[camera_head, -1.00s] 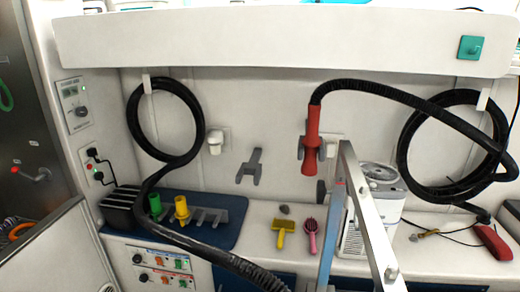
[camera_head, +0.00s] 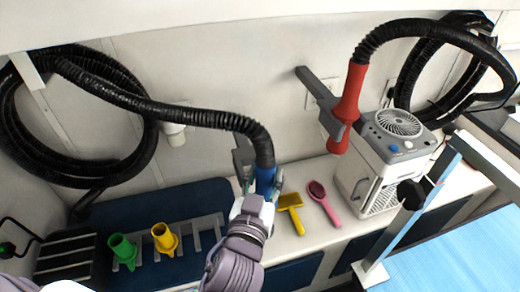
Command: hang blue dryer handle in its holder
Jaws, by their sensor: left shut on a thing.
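The blue dryer handle (camera_head: 265,178) hangs upright at the end of a black ribbed hose (camera_head: 180,114). My left gripper (camera_head: 261,192) comes up from below and is shut on the handle. The grey forked holder (camera_head: 242,158) on the back wall shows just left of and behind the handle. The handle and gripper cover part of the holder, so I cannot tell whether the handle sits in its fork or is in front of it. My right gripper is not in view.
A red dryer handle (camera_head: 348,105) hangs in another grey holder (camera_head: 315,88) to the right. Below are a yellow brush (camera_head: 290,203), a pink brush (camera_head: 321,196) and a white fan unit (camera_head: 372,168). Green (camera_head: 122,249) and yellow (camera_head: 163,238) nozzles stand on the left. A metal post (camera_head: 410,215) rises at right.

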